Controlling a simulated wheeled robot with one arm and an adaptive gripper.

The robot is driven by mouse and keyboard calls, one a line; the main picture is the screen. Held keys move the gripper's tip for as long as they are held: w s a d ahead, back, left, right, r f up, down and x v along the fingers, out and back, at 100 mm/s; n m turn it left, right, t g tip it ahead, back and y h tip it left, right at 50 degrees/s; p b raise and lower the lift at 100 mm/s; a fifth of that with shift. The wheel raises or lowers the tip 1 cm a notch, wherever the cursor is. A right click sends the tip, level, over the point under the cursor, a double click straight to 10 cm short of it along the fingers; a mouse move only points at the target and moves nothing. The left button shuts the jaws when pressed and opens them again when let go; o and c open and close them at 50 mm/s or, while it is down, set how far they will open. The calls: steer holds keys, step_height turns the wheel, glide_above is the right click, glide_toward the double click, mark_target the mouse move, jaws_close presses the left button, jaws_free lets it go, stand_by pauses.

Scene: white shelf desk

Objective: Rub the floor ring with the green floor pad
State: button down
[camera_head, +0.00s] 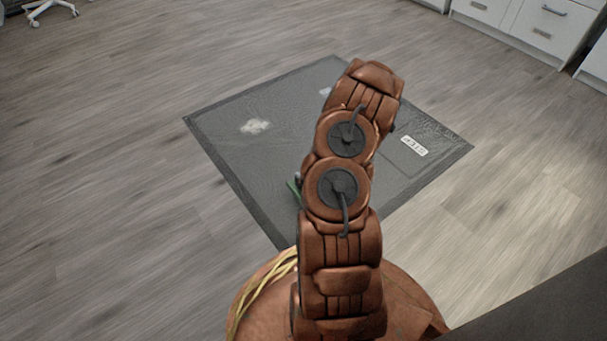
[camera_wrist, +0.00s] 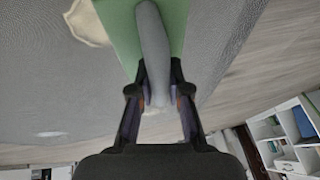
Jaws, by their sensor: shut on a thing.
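The green floor pad (camera_wrist: 122,30) with a grey handle (camera_wrist: 153,45) shows at the top of the wrist view. My gripper (camera_wrist: 158,80) is shut on the handle. In the head view only a thin green sliver of the pad (camera_head: 294,189) shows left of my arm; my arm hides the rest and the gripper. A pale blotchy mark (camera_head: 254,126) lies on the dark floor mat (camera_head: 240,160). A beige mark (camera_wrist: 88,22) shows beside the pad in the wrist view. I cannot tell a clear ring shape, nor whether the pad touches the mat.
A second small pale spot (camera_head: 325,91) lies near the mat's far edge, partly beside my arm. A white label (camera_head: 414,146) is on the mat's right part. White drawers (camera_head: 540,22) stand at the back right, a white chair base (camera_head: 48,12) at the back left. The wood floor around is clear.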

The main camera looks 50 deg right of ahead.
steer(key=shift+r+p, duration=0.75)
steer(key=shift+r, duration=1)
